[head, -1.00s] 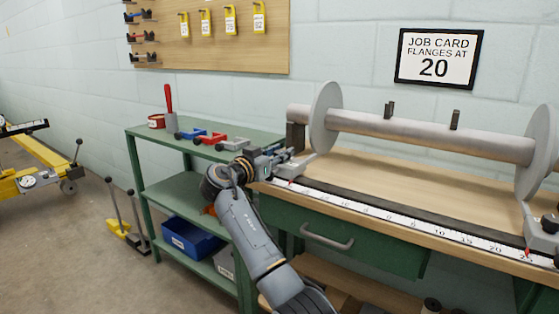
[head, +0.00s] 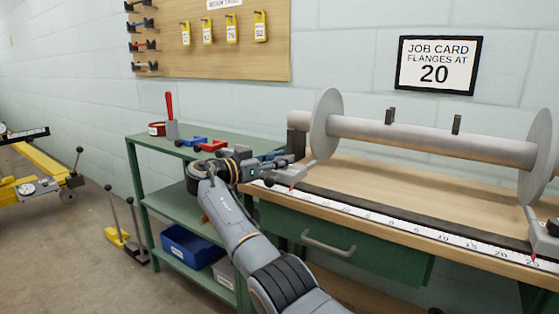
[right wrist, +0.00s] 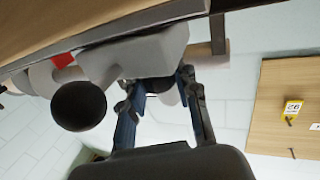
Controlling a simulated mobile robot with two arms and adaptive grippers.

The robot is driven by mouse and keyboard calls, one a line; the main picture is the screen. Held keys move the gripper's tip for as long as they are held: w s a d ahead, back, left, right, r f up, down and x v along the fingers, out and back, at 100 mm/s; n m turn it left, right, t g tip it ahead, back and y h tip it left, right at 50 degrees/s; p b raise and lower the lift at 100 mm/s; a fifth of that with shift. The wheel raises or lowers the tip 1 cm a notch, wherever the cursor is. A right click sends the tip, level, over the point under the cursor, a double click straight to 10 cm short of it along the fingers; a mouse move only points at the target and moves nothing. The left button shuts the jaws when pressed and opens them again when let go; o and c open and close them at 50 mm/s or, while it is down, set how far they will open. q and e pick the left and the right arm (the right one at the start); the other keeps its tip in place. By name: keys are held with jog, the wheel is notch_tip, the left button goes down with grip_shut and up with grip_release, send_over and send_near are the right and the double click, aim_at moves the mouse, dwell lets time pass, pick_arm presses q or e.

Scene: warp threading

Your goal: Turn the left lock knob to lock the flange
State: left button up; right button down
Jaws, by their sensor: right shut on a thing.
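The left flange (head: 327,124) is a grey disc at the left end of the grey beam. Its grey carriage (head: 295,175) sits at the left of the ruler. My right gripper (head: 287,162) reaches this carriage from the left. In the right wrist view its fingers (right wrist: 158,82) are closed around a dark part at the carriage, the left lock knob (right wrist: 157,86), mostly hidden by the fingers. A black ball (right wrist: 78,105) stands beside the fingers, apart from them. My left gripper is not in view.
The white ruler (head: 400,225) runs along the bench front. The right flange (head: 543,155) stands at the far end. A green shelf cart (head: 160,135) with red and blue parts stands left of the bench. A job card (head: 437,65) reads 20.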

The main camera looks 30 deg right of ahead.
dwell(0.3)
jog(key=c, duration=1)
grip_release()
jog(key=shift+d, duration=0.1)
jog(key=shift+o, duration=0.2)
jog(key=a, duration=1.2)
jog(key=shift+s, duration=0.35)
